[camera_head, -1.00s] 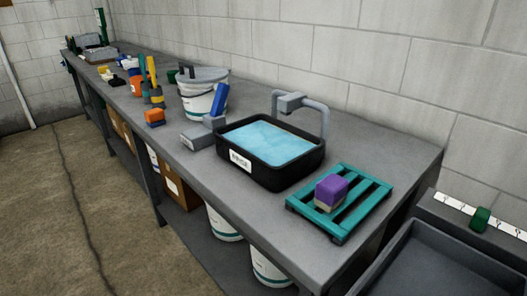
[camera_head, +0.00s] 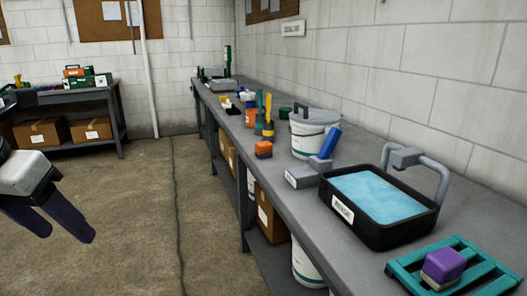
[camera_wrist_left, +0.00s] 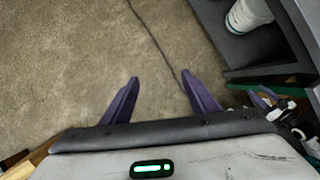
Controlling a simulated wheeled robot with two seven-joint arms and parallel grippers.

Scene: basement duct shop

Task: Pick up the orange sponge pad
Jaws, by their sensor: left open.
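The orange sponge pad (camera_head: 263,149) is a small block on the grey workbench (camera_head: 305,199), near its front edge in the head view. It lies in front of the lidded white bucket. My left gripper (camera_head: 68,236) is at the left of the head view, over the floor, well apart from the bench and pad. Its two purple fingers are spread and empty, as the left wrist view (camera_wrist_left: 160,78) also shows. The pad is not visible in that view. A purple, white and black part at its right edge looks like my right gripper (camera_wrist_left: 260,97), too small and cut off to read.
The concrete floor left of the bench is open.

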